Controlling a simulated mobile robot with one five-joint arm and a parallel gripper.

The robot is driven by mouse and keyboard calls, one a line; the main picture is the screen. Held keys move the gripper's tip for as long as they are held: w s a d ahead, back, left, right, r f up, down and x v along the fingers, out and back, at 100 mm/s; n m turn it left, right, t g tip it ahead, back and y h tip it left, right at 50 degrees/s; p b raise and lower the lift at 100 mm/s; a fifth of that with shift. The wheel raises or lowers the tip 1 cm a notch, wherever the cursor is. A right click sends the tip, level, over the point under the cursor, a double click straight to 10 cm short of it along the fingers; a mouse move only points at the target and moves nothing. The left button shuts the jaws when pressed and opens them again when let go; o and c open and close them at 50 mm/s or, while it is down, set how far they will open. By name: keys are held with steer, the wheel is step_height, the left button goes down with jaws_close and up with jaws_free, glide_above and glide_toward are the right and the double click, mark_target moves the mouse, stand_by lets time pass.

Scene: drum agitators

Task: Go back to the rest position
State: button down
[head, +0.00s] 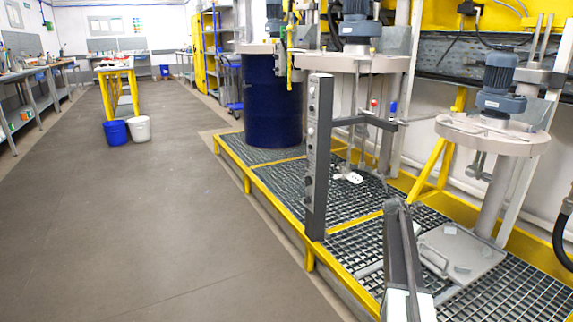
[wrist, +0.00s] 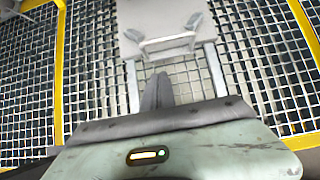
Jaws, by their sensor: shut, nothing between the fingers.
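My gripper (wrist: 158,82) shows in the wrist view with its dark fingers together and nothing between them. It points toward a light grey plate (wrist: 160,15) with a raised handle (wrist: 167,43), over the metal grating; the fingertips appear short of the handle. In the head view my dark arm reaches up from the bottom edge, to the left of the same grey plate (head: 470,252). I cannot make out the fingertips there.
An agitator with a blue motor (head: 499,80) stands over the plate at the right. A dark upright post (head: 318,155) stands on the yellow-edged grating (head: 285,180). A dark blue drum (head: 272,100) is behind it. The grey floor (head: 150,220) at left is clear; blue (head: 116,132) and white buckets (head: 139,129) stand farther back.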

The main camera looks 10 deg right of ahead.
steer(key=s+a+r+t+y+p, duration=0.1)
steer(key=a+r+p, duration=0.15)
steer(key=a, duration=1.15)
steer(key=a+r+y+p, duration=0.1)
steer(key=a+r+p, duration=0.15)
steer(key=a, duration=1.15)
steer(key=s+a+f+m+g+y+p, duration=0.25)
steer(key=s+a+m+y, duration=0.25)
steer(key=s+a+m, duration=1.6)
step_height(320, 180, up, 38)
steer(key=s+p, duration=0.1)
steer(key=p, duration=3.7)
steer(key=shift+d+r+m+g, duration=0.25)
steer(key=shift+m+g, duration=0.15)
steer(key=shift+g, duration=0.05)
steer(key=shift+s, duration=0.1)
